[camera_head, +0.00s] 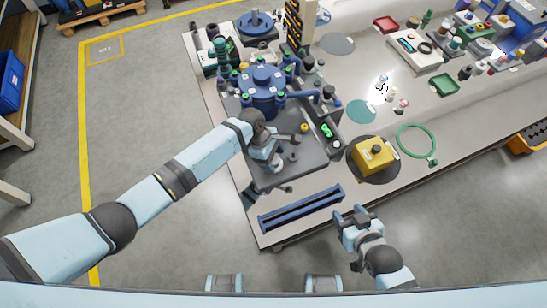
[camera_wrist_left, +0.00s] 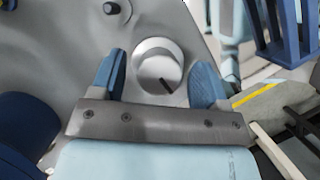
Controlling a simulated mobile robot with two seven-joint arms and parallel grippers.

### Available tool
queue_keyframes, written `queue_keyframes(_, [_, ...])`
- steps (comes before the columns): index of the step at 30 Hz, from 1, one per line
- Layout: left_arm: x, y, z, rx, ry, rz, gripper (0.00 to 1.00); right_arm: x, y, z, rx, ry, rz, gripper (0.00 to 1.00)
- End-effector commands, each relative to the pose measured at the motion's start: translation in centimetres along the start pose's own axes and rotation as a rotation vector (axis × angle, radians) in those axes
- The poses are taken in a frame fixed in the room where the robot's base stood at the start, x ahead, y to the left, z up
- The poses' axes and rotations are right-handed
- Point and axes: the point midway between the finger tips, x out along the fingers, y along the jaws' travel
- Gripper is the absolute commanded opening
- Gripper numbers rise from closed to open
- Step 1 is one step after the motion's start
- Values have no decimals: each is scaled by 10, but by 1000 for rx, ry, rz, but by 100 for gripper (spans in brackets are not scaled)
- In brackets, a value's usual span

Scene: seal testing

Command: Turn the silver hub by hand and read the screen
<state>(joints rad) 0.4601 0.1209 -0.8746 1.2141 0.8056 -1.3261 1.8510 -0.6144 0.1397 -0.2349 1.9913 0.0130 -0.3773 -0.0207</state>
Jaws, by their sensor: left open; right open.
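The silver hub (camera_wrist_left: 155,50) is a round metal cap with a dark mark on its face. In the left wrist view it sits between the two blue fingers of my left gripper (camera_wrist_left: 162,66), which is open, with a gap visible on the left side. In the head view my left gripper (camera_head: 272,162) is over the grey plate of the test rig and hides the hub. My right gripper (camera_head: 352,213) is open and empty in front of the bench.
A blue flanged vessel (camera_head: 262,85) stands behind the plate. A yellow block (camera_head: 374,155) on a dark disc and a green ring (camera_head: 416,141) lie to the right. A long blue tray (camera_head: 301,208) lies along the front edge.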

Motion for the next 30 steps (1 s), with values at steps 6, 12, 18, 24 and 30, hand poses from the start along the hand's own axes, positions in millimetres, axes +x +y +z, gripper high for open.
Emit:
queue_keyframes(6, [5, 0, 0, 0, 0, 1, 69, 0, -1, 0, 1, 1, -1, 54])
queue_keyframes(12, [5, 0, 0, 0, 0, 1, 55, 0, -1, -1, 1, 2, -1, 54])
queue_keyframes(18, [4, 0, 0, 0, 0, 1, 20, 0, -1, -2, 1, 4, -1, 54])
queue_keyframes(24, [4, 0, 0, 11, 0, -5, 20, -2, 0, -4, 1, 4, 0, 54])
queue_keyframes(30, [2, 0, 1, 75, 0, -32, 20, -7, 0, -12, 1, 4, 1, 54])
